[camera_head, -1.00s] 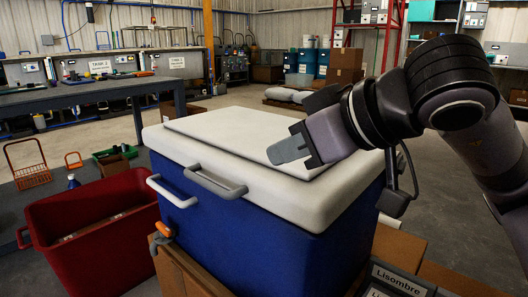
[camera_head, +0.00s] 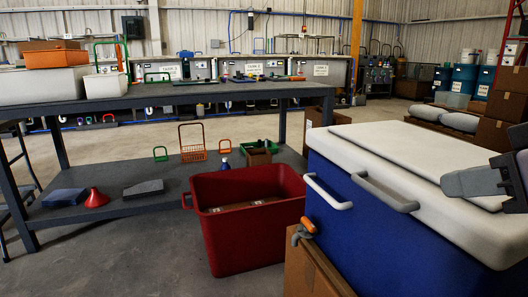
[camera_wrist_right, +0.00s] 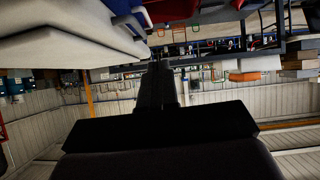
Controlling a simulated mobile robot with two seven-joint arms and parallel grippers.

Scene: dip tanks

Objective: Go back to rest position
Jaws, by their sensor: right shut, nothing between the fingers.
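My right gripper (camera_head: 474,182) is at the right edge of the head view, in front of the white lid of the blue cooler (camera_head: 345,213). Its fingers are together with nothing between them. In the right wrist view the gripper (camera_wrist_right: 158,70) is a dark shape pointing up the picture, with the cooler's white lid (camera_wrist_right: 70,40) at upper left. Most of the right arm is cut off by the head view's edge. My left gripper is in neither view.
The blue cooler stands on cardboard boxes (camera_head: 310,270). A red bin (camera_head: 240,230) stands left of it. A long grey workbench (camera_head: 200,95) with a lower shelf runs behind, holding tubs (camera_head: 40,85). Bare floor shows at lower left. Boxes and blue drums (camera_head: 463,80) are at back right.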

